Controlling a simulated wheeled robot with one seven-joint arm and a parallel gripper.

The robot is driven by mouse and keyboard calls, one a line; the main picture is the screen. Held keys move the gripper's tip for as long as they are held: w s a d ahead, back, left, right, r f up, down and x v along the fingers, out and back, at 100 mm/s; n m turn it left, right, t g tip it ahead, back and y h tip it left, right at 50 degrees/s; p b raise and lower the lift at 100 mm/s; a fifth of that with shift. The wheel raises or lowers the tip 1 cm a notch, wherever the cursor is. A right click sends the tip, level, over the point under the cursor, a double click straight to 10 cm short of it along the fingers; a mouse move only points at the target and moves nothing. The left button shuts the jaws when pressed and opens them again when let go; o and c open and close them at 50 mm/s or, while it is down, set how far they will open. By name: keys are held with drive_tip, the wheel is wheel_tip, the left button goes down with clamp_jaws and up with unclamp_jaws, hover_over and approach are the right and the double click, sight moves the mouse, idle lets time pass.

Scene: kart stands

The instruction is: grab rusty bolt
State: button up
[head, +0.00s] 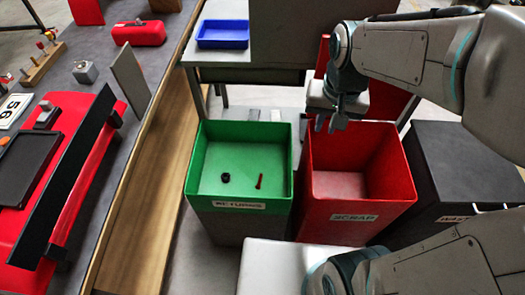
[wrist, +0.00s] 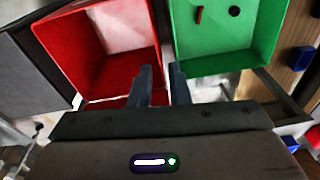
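A small rust-red bolt (head: 260,181) lies on the floor of the green bin (head: 240,205), right of a small black round part (head: 225,178). In the wrist view the bolt (wrist: 199,15) shows near the top edge, inside the green bin (wrist: 222,66). My gripper (head: 328,124) is above the back left part of the red bin, to the right of and higher than the bolt. In the wrist view, a gap shows between the fingers of my gripper (wrist: 163,84), with nothing between them.
The red bin (head: 362,212), labelled scrap, stands right of the green bin and looks empty. A dark bin (head: 465,180) is further right. A blue tray (head: 223,34) sits on a bench behind. A cluttered worktable (head: 75,80) with a wooden edge runs along the left.

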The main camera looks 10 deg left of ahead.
drive_tip(key=w+a+f+g+b, duration=0.1)
drive_tip(key=w+a+f+b, duration=0.25)
drive_tip(key=f, duration=0.25)
drive_tip(key=w+a+f+b, duration=0.2)
drive_tip(key=a+f+b, duration=0.2)
drive_tip(key=f, duration=0.3)
drive_tip(key=h+b, duration=0.2)
drive_tip(key=b, duration=0.6)
approach(259, 182)
drive_tip(key=shift+w+f+m+g+b, duration=0.15)
drive_tip(key=shift+w+f+b, duration=0.15)
drive_tip(key=shift+f+b, duration=0.25)
drive_tip(key=shift+w+f+m+g+b, duration=0.15)
drive_tip(key=shift+w+f+b, duration=0.2)
drive_tip(key=shift+f, duration=0.25)
drive_tip(key=shift+s+d+f+b, duration=0.15)
drive_tip(key=shift+f+b, duration=0.3)
drive_tip(key=shift+f, duration=0.5)
drive_tip(key=shift+s+d+f+b, duration=0.15)
drive_tip(key=shift+f+b, duration=0.3)
drive_tip(key=shift+f, duration=0.5)
drive_tip(key=shift+s+d+f+b, duration=0.1)
drive_tip(key=shift+d+f+b, duration=0.25)
drive_tip(key=shift+f, duration=0.6)
drive_tip(key=shift+a, duration=0.1)
clamp_jaws()
